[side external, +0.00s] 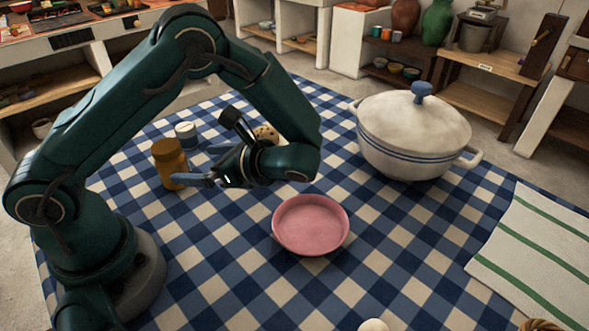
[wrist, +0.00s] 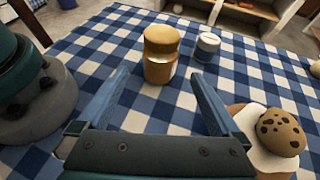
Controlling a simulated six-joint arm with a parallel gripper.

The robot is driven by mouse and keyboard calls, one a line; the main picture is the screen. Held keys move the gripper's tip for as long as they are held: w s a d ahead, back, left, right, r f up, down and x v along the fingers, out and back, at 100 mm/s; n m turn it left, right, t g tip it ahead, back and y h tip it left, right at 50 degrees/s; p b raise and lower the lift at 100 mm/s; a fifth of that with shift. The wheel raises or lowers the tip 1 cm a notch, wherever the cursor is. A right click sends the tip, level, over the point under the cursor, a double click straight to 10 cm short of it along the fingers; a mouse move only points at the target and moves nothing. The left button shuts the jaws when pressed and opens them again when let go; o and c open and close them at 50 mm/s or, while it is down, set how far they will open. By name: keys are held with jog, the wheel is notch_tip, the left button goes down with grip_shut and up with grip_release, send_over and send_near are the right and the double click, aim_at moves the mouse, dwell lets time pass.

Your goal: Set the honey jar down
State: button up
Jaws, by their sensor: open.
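The honey jar (side external: 169,164) is amber with a brown-gold lid. It stands upright on the blue-and-white checked cloth, left of my gripper (side external: 207,165) in the side view. In the wrist view the jar (wrist: 160,56) stands ahead of my gripper (wrist: 157,88), just beyond and between the two fingertips. A pale label shows on its side. My gripper is open, its blue fingers spread wide with nothing between them. The fingers appear apart from the jar.
A small white jar with a blue-grey band (wrist: 206,46) stands right of the honey jar. A chocolate-chip cookie (wrist: 281,132) is close to my right finger. A pink dish (side external: 311,226) and a white lidded pot (side external: 412,140) stand farther right. Cloth around the dish is clear.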

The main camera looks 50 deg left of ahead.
jog(key=shift+v, duration=1)
jog(key=s+d+r+n+t+h, duration=0.5)
jog(key=d+r+n+t+h, duration=0.3)
jog(key=n+h, duration=0.4)
jog(key=shift+r+n+t+h, duration=0.4)
jog(key=shift+r+n+t, duration=0.15)
jog(key=shift+n+t, duration=0.5)
jog(key=shift+s, duration=0.1)
